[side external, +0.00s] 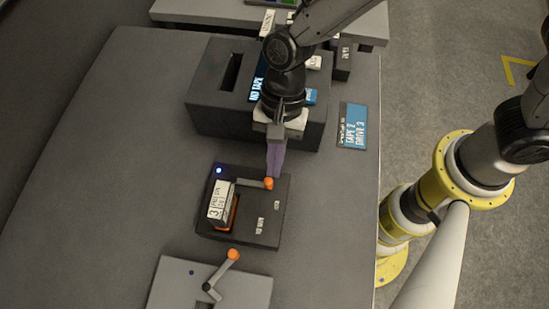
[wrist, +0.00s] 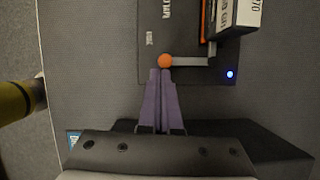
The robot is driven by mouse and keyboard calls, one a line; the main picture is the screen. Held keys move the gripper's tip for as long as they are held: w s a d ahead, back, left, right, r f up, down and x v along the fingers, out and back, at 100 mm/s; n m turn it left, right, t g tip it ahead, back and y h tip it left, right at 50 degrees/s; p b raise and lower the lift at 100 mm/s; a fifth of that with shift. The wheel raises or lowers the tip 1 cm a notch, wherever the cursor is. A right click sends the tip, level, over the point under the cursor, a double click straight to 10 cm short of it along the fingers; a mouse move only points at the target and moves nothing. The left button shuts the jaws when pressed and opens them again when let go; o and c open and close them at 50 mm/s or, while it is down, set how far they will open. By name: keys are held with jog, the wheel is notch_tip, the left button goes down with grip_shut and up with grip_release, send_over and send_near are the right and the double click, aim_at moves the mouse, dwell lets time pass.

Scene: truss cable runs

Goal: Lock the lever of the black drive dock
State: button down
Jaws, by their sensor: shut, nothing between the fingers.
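The black drive dock (side external: 262,228) lies on the grey table, with a white-labelled tape cartridge (side external: 221,203) standing in it. Its lever (side external: 249,183) is a grey bar with an orange knob (side external: 268,184), lying across the dock's far side. A blue light (side external: 219,170) is lit at the dock's corner, and it also shows in the wrist view (wrist: 229,74). My gripper (side external: 274,174) is shut and empty, pointing down, with its purple fingertips right beside the orange knob. In the wrist view the fingertips (wrist: 160,72) appear at the knob (wrist: 165,61); I cannot tell whether they touch.
A grey dock (side external: 240,292) with its own orange-knobbed lever (side external: 222,272) stands at the near edge. A dark slotted block (side external: 215,113) stands behind my gripper. A blue sign (side external: 352,126) reading "TAPE 2 DRIVE 3" lies to its right. The table's left side is clear.

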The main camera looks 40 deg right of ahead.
jog(key=v, duration=1)
jog(key=shift+d, duration=0.1)
jog(key=w+d+r+m+t, duration=0.1)
jog(key=d+r+t, duration=0.2)
jog(key=d+r, duration=0.4)
jog(key=w+d+r+t, duration=0.1)
jog(key=d+r+t, duration=0.1)
jog(key=d+r, duration=0.6)
jog(key=s+d+f+n+t+h, duration=0.1)
jog(key=s+d+f+n, duration=0.1)
jog(key=s+d+n, duration=0.3)
jog(key=s+d+f+n+t+h, duration=0.2)
jog(key=s+d+n, duration=0.3)
jog(key=d, duration=0.5)
jog(key=shift+s+d+f+n, duration=0.35)
jog(key=shift+s+f+n, duration=0.05)
jog(key=shift+s+f, duration=0.2)
